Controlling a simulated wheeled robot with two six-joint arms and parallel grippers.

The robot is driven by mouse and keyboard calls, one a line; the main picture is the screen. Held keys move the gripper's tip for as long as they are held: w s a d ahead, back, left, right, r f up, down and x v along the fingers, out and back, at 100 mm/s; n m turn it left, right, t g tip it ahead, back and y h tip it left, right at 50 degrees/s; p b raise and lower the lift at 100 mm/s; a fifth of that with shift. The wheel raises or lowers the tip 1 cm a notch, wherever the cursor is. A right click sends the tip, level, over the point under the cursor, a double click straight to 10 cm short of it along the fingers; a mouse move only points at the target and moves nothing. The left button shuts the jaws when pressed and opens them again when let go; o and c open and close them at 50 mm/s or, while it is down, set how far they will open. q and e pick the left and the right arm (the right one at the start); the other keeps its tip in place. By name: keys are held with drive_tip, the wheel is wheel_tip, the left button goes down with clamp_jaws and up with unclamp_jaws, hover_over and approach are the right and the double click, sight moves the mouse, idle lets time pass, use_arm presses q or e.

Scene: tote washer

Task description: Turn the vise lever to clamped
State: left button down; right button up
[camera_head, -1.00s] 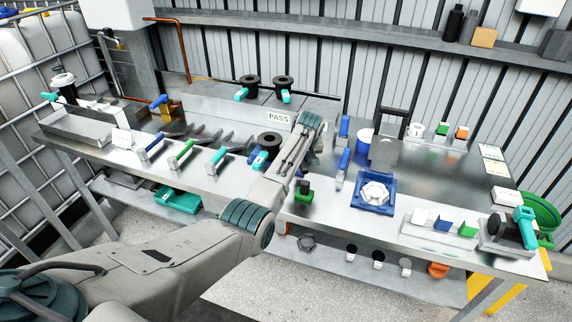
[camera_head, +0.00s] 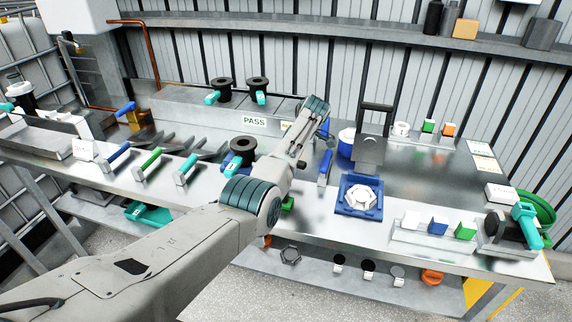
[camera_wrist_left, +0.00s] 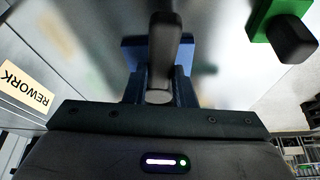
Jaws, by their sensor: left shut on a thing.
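My left arm (camera_head: 262,200) reaches over the bench, and its wrist hides its gripper in the head view. Blue upright parts (camera_head: 325,168) stand just beside that wrist. In the left wrist view, a dark lever-like bar (camera_wrist_left: 164,50) rises in front of a blue block (camera_wrist_left: 131,52), close to my gripper body. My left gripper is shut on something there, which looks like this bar. The fingertips are not clear, and I cannot tell whether the bar is the vise lever. A green block with a dark knob (camera_wrist_left: 283,35) is apart at the upper right. My right gripper is not in view.
A blue fixture holding a white hex part (camera_head: 340,210) stands right of the arm. A grey upright plate (camera_head: 367,152) stands behind it. Blue, green and teal handles (camera_head: 152,160) line the left bench. A REWORK label (camera_wrist_left: 25,86) shows in the wrist view.

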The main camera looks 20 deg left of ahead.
use_arm(q)
drive_tip(key=shift+w+f+n+b, duration=0.15)
drive_tip(key=shift+w+n+b, duration=0.25)
drive_tip(key=shift+b, duration=0.45)
drive_tip(key=shift+n+g+b, duration=0.3)
drive_tip(key=shift+b, duration=0.05)
drive_tip(key=shift+r+n+b, duration=0.2)
drive_tip(key=shift+n+b, duration=0.1)
drive_tip(key=shift+b, duration=0.1)
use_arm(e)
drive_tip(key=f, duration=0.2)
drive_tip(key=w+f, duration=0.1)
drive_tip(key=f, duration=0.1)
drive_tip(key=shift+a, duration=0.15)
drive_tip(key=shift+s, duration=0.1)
use_arm(q)
drive_tip(key=c, duration=1.2)
unclamp_jaws()
